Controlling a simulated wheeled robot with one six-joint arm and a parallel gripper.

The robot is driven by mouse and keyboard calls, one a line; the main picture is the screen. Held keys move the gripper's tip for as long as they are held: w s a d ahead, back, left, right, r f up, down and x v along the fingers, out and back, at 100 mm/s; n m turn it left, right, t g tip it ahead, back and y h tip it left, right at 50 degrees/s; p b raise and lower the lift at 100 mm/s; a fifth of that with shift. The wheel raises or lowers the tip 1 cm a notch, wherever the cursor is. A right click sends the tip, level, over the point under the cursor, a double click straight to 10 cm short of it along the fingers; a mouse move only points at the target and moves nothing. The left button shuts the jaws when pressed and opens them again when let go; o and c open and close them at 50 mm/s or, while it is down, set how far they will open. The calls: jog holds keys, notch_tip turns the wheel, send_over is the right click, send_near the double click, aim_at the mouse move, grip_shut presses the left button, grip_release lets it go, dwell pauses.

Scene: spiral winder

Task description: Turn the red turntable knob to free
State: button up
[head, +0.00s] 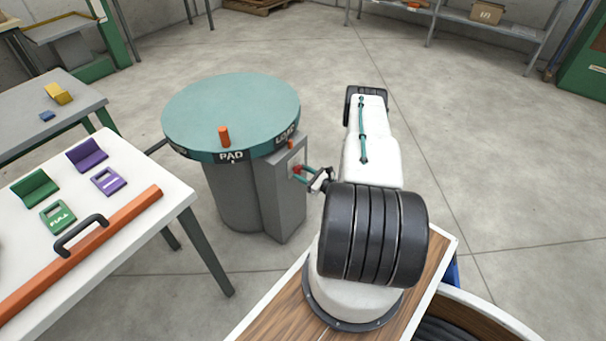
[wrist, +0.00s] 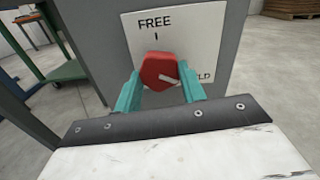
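The red turntable knob (wrist: 159,70) is on a white plate (wrist: 190,30) in the wrist view. The plate has FREE with a tick mark at its top and a partly hidden word ending in LD at right. The knob's white pointer line is toward that right-hand word. The teal fingers of my gripper (wrist: 160,88) stand on the left and right sides of the knob, very close to it. I cannot tell whether they press on it. In the head view my gripper (head: 310,175) is at the grey box below the turntable (head: 230,105), with a bit of red knob (head: 297,169) showing.
An orange peg (head: 224,136) stands on the turntable by the PAD label. A white table (head: 150,215) at left holds green and purple pieces and an orange bar (head: 85,250) with a black handle.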

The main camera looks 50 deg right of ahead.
jog(key=shift+n, duration=0.5)
jog(key=n, duration=0.4)
jog(key=shift+n, duration=0.4)
jog(key=n, duration=0.6)
jog(key=shift+d+r, duration=0.1)
jog(key=n, duration=0.6)
jog(key=shift+n, duration=0.4)
jog(key=n, duration=0.5)
jog(key=shift+n, duration=0.3)
jog(key=o, duration=1)
jog(key=shift+r, duration=0.1)
jog(key=shift+c, duration=0.2)
